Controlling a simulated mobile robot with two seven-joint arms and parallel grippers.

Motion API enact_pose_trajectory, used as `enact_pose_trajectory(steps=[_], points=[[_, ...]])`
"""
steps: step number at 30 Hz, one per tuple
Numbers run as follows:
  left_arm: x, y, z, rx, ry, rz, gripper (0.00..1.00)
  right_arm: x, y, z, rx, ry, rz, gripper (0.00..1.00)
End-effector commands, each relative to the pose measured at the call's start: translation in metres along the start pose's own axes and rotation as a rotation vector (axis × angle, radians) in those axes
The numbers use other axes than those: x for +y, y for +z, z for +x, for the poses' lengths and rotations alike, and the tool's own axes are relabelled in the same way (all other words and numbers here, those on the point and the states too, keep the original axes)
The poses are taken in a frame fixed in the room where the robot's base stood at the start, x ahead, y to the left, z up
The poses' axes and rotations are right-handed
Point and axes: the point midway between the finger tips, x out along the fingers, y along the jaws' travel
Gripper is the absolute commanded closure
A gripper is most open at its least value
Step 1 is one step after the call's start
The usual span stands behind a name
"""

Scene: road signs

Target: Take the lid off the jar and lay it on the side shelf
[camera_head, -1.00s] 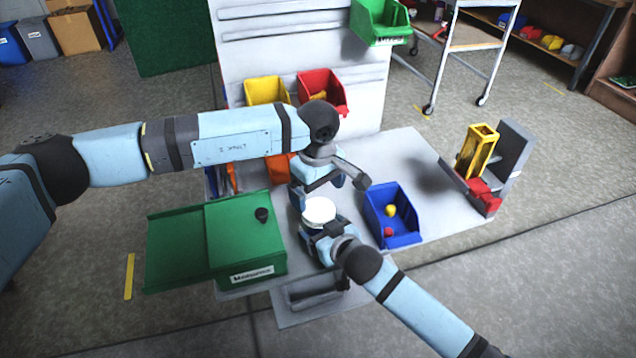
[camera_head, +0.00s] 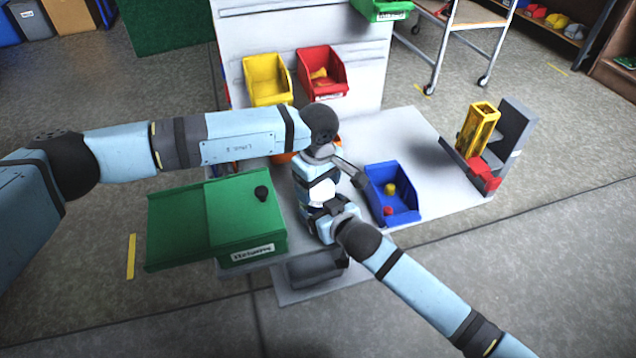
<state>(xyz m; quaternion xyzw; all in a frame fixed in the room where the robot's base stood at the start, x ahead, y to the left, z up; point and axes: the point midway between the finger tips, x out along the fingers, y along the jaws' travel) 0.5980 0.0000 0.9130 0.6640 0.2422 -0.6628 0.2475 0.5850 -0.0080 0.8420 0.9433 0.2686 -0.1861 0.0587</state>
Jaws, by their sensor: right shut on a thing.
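A white round top (camera_head: 321,192), which looks like the jar's lid, shows between my two hands at the front of the white worktop. The jar's body is mostly hidden. My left gripper (camera_head: 318,184) points down right at the white top, and whether its fingers touch it is hidden. My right gripper (camera_head: 322,208) comes from the front right and is shut on the jar, just below the white top. A grey shelf (camera_head: 296,294) juts out low at the worktop's front; I cannot tell if it is the side shelf.
A green box (camera_head: 180,232) stands left of the jar, with a black knob on top. A blue bin (camera_head: 412,208) with small red and yellow pieces is close on the right. A yellow holder (camera_head: 478,130) stands farther right. The worktop (camera_head: 400,130) behind the blue bin is clear.

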Motion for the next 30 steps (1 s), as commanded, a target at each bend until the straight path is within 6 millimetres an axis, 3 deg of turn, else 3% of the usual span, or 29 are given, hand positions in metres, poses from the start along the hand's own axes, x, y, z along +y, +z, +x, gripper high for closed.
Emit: enact_pose_trajectory(steps=[5,12,20,21,24,30], points=[[-0.0001,0.0000,0.0000,0.000,0.000,-0.038,0.52,0.0001,0.0005,0.0001,-0.001,0.000,0.000,0.81],[-0.0004,0.0002,0.0002,-0.001,-0.001,-0.281,0.52,0.0001,0.0005,0.0001,-0.001,0.000,0.000,0.81],[-0.0004,0.0002,0.0001,0.000,-0.001,-0.297,0.52,0.0002,0.0006,0.0001,-0.001,0.000,0.000,0.81],[-0.0004,0.0002,0.0001,0.000,-0.001,-0.297,0.22,0.0002,0.0006,0.0001,-0.001,0.000,0.000,0.81],[-0.0004,0.0001,0.0000,0.000,-0.001,-0.296,0.00,0.0002,0.0006,0.0001,-0.001,0.000,0.000,0.81],[-0.0003,0.0000,-0.0003,0.000,-0.001,-0.296,0.00,0.0002,0.0005,0.0001,-0.001,0.001,0.000,0.81]])
